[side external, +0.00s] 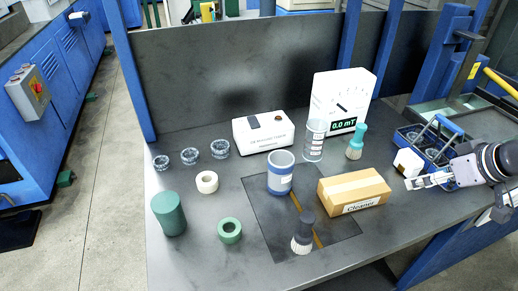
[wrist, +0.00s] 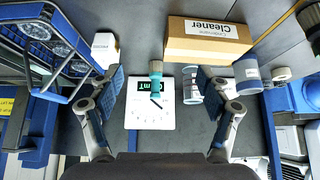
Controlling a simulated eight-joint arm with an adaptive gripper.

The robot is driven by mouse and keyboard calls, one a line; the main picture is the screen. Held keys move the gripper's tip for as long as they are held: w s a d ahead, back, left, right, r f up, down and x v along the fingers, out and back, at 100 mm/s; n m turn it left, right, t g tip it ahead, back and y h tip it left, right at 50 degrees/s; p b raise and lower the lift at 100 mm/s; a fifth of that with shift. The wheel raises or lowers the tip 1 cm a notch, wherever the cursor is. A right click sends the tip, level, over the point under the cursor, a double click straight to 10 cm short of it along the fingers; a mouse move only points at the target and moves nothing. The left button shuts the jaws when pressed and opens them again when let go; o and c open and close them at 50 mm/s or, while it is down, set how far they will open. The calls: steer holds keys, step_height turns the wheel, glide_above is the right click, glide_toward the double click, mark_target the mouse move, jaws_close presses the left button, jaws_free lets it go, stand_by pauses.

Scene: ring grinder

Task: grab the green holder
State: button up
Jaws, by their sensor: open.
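Two plain green things could be the green holder, and I cannot tell which it is. A solid dark green cylinder (side external: 170,213) stands upright at the table's front left. A short green ring (side external: 230,231) with a central hole lies flat to its right. I cannot make out either in the wrist view. A brush with a teal handle (side external: 356,142) stands upright by the meter; it also shows in the wrist view (wrist: 156,72). My gripper (side external: 412,183) is open and empty at the table's right side, far from both green things. Its spread fingers show in the wrist view (wrist: 159,82).
A Cleaner box (side external: 353,191) and a small white box (side external: 408,162) lie left of my gripper. A blue basket (side external: 430,136) stands behind it.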

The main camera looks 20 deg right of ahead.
steer(key=w+a+r+n+g+y, duration=0.1)
steer(key=w+a+r+n+g, duration=0.1)
steer(key=w+a+r+n, duration=0.35)
steer(key=n+g+h, duration=0.1)
steer(key=n+g, duration=0.4)
steer(key=n, duration=0.7)
glide_above(229, 227)
step_height(229, 227, down, 6)
step_height(229, 227, down, 11)
steer(key=shift+r, duration=0.15)
steer(key=c, duration=1.3)
